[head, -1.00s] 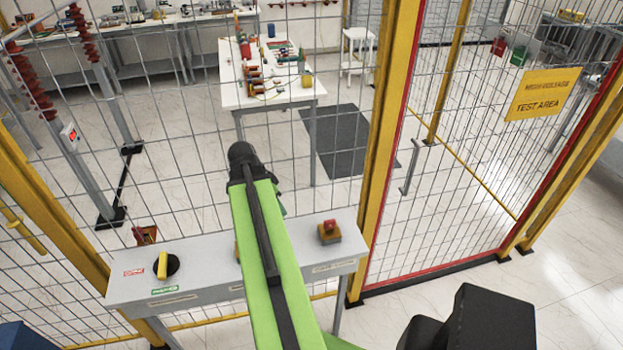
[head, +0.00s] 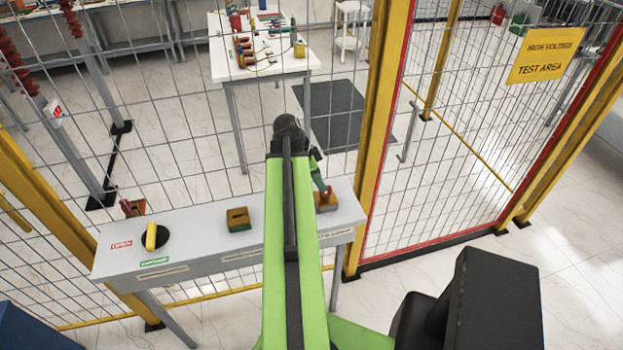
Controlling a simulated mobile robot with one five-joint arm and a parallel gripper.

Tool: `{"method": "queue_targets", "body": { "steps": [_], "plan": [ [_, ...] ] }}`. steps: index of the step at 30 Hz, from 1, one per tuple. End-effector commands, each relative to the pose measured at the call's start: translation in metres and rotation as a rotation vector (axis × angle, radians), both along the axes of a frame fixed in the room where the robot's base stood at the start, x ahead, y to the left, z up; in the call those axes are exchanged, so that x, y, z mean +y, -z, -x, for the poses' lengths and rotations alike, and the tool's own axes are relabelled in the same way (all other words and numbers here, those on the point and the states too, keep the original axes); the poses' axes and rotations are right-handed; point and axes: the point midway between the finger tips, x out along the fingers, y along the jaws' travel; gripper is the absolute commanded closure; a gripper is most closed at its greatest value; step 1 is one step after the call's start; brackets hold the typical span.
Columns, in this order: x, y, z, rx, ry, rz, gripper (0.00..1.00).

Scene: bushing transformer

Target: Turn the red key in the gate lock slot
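The red key (head: 328,192) sits upright in an orange-brown lock block (head: 327,207) at the right end of a grey panel (head: 205,262). A second orange-brown block (head: 238,224) with a dark, empty slot on top sits at the middle of the panel. The small labels below the blocks are too blurred to read surely. My gripper (head: 322,182) reaches down beyond my green arm, right at the red key. Its fingertips are small and partly hidden, so I cannot tell whether they hold the key.
A yellow rotary handle (head: 151,236) stands at the panel's left, between red and green labels. A yellow-framed mesh fence (head: 374,150) stands close behind the panel. Beyond it are a white table (head: 226,65) with tools and a dark mat (head: 343,115). A yellow sign (head: 545,55) hangs at right.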

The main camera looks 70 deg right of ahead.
Motion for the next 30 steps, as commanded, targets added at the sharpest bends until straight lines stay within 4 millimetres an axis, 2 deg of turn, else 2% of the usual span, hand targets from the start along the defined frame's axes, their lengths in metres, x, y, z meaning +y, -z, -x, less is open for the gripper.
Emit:
{"method": "queue_targets", "body": {
  "steps": [1,7,12,21,30],
  "plan": [
    [-0.003,0.022,0.003,0.000,0.001,0.000,0.60],
    [-0.012,0.052,0.014,0.001,0.000,-0.001,0.60],
    [-0.015,0.062,0.019,0.000,-0.001,0.000,0.60],
    [-0.016,0.061,0.020,0.000,-0.002,-0.001,0.60],
    [-0.016,0.062,0.019,0.000,-0.002,-0.001,0.98]
  ]
}}
